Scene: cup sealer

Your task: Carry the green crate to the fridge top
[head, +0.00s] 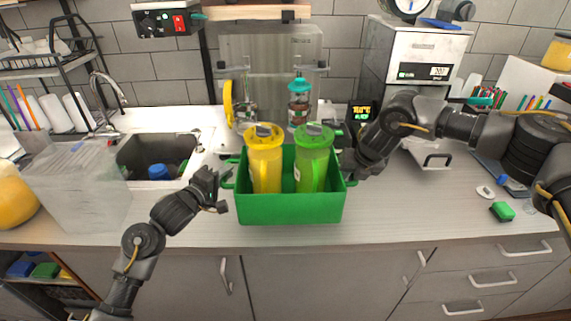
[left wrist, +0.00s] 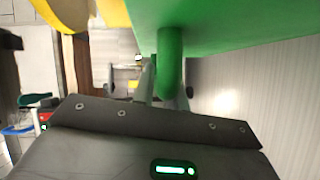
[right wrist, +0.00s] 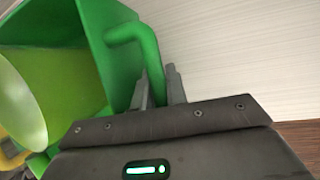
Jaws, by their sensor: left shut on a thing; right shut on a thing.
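The green crate (head: 290,210) is at the middle of the counter in the head view, upright, with a yellow pitcher (head: 265,165) and a green pitcher (head: 311,165) standing in it. My left gripper (head: 223,182) is at the crate's left handle; in the left wrist view its fingers close on the green handle (left wrist: 171,65). My right gripper (head: 352,172) is at the crate's right side; in the right wrist view its fingers are on the right handle (right wrist: 146,55). I cannot tell whether the crate touches the counter. No fridge top can be clearly made out.
A sink (head: 155,155) lies to the left, beside a clear bin (head: 80,190). The cup sealer (head: 270,75) and a teal-lidded blender (head: 300,100) stand behind the crate. A white machine (head: 415,60) is at back right. A green sponge (head: 502,211) lies on the right counter.

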